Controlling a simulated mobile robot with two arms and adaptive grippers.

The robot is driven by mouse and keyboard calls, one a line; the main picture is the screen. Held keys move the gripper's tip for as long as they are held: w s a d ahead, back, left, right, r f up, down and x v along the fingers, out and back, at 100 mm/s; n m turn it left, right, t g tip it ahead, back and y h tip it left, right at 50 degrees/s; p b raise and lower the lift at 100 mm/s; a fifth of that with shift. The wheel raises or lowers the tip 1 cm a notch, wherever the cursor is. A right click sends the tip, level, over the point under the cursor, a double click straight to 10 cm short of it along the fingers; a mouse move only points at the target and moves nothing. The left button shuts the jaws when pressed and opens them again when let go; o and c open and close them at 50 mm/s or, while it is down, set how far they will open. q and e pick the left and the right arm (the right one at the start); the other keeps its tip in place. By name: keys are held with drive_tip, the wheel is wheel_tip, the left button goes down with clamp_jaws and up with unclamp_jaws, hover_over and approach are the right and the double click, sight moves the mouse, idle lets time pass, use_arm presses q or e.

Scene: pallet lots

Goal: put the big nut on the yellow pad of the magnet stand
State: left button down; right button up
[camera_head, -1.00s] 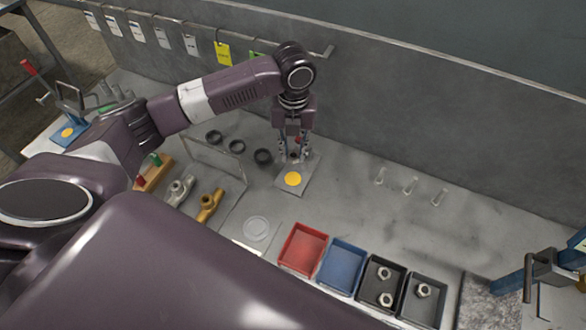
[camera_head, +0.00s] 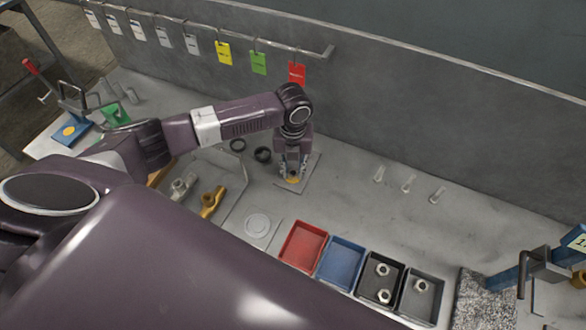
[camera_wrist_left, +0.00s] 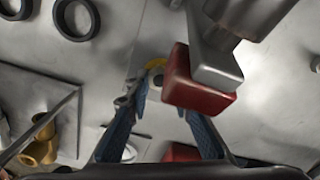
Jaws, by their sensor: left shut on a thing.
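My left gripper (camera_head: 292,174) is low over the grey plate (camera_head: 311,170) of the magnet stand, with its fingertips right at the yellow pad (camera_head: 294,181). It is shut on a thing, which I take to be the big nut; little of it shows. In the left wrist view a small grey part (camera_wrist_left: 157,80) shows between the fingers beside the yellow pad (camera_wrist_left: 155,63). The stand's red and grey head (camera_wrist_left: 200,85) hides much of the space between the fingers there. I cannot tell whether the nut touches the pad. My right gripper is not in view.
Red (camera_head: 303,245), blue (camera_head: 341,262), black (camera_head: 380,280) and grey (camera_head: 420,297) trays stand in front; nuts lie in the last two. Black rings (camera_head: 263,154) and brass (camera_head: 212,202) and grey (camera_head: 183,186) fittings lie left. Small clear pieces (camera_head: 408,184) stand right.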

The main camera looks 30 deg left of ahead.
sight(293, 173)
use_arm(q)
drive_tip(key=c, duration=1.7)
unclamp_jaws()
drive_tip(key=shift+f, duration=0.15)
drive_tip(key=shift+r, duration=0.3)
wheel_tip(293, 173, up, 12)
drive_tip(key=shift+f+b, duration=0.1)
drive_tip(key=shift+b, duration=0.75)
